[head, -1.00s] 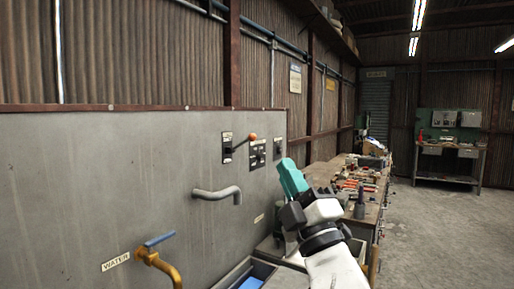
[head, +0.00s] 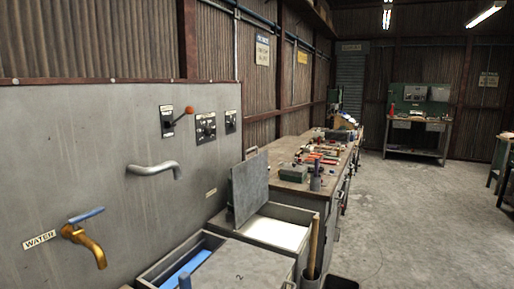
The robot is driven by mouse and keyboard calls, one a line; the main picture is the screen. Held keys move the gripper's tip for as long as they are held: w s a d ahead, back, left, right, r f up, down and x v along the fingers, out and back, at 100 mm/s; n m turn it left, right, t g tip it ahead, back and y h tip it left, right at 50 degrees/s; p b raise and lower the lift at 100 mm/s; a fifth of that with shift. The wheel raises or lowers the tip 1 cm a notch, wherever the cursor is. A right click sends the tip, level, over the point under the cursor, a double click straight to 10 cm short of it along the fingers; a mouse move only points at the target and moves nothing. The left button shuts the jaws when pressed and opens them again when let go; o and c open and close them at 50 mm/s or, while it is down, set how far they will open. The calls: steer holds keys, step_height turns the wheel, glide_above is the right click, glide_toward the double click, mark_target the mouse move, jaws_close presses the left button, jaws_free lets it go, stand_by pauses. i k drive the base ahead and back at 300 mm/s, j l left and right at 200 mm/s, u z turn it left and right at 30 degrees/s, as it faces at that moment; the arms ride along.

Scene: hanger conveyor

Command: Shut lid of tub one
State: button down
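A grey lid (head: 250,187) stands upright, raised at the left side of an open tub (head: 262,216) with pale white contents. No number shows on this lid or tub, so I cannot tell whether it is tub one. Nearer, a flat grey lid marked "2" (head: 222,268) lies level at the bottom edge, cut off by the picture. To its left a trough or tub with blue contents (head: 187,270) is uncovered. My gripper is not in view.
A grey panel carries a brass water tap (head: 85,238), a spout (head: 155,169) and a red-knobbed lever (head: 178,116). A wooden handle (head: 313,245) stands in a dark holder right of the tubs. A cluttered workbench (head: 290,153) lies behind. The floor at right is open.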

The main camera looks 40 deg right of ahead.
mark_target(250, 178)
steer(key=l+u, duration=0.3)
steer(key=l, duration=2.45)
steer(key=i+l, duration=0.05)
